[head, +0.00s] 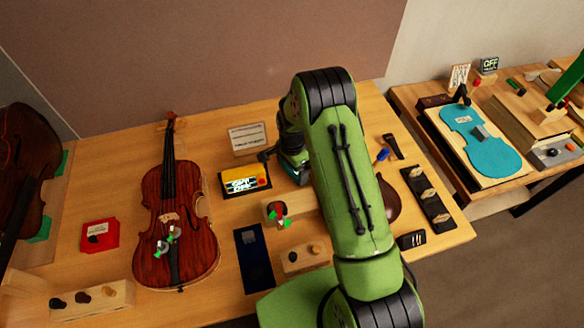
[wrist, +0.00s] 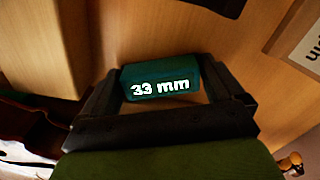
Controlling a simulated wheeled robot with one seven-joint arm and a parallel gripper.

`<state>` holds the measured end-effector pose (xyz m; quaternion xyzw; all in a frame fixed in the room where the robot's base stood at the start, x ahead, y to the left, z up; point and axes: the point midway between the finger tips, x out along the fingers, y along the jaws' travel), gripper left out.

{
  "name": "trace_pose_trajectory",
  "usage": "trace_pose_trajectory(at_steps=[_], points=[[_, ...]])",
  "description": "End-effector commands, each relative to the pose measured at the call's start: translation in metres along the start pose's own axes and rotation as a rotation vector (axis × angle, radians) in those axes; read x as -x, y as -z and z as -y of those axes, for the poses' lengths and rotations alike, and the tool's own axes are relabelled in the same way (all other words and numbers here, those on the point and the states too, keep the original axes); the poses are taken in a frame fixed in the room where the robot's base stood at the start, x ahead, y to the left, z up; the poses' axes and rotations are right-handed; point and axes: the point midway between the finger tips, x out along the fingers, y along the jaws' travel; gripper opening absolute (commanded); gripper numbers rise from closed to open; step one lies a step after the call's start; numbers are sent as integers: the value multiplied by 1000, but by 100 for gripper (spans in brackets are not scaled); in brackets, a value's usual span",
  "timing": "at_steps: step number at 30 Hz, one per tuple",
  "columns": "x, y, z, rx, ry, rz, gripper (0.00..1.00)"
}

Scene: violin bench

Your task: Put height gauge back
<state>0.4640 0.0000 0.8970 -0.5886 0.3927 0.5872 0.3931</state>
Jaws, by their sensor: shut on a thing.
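The height gauge (wrist: 160,82) is a dark teal block marked "33 mm" in white. In the wrist view it sits between the two black fingers of my gripper (wrist: 165,88), which is shut on it. In the head view my gripper (head: 292,162) is at the back middle of the bench, right of the yellow box. My green arm hides most of the gauge there. I cannot tell whether the gauge touches the surface below.
A violin (head: 177,225) lies on the bench (head: 105,165) at left. A yellow box (head: 243,180) and a text card (head: 248,138) stand close left of my gripper. A dark blue mat (head: 254,258) lies nearer. A black tool rack (head: 427,198) is at right.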

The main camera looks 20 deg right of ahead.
Motion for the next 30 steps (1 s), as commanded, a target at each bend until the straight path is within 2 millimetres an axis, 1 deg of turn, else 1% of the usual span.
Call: trace_pose_trajectory(at_steps=[5,6,13,16,17,20,24,27,30], points=[[-5,0,0,0,0,0,59],[-4,0,0,0,0,1,100],[-2,0,0,0,0,1,100],[7,0,1,0,3,-1,100],[13,0,1,0,4,-1,100],[39,0,1,1,6,-2,100],[78,0,1,1,5,-2,100],[100,0,1,1,3,-1,100],[114,0,0,1,1,0,100]])
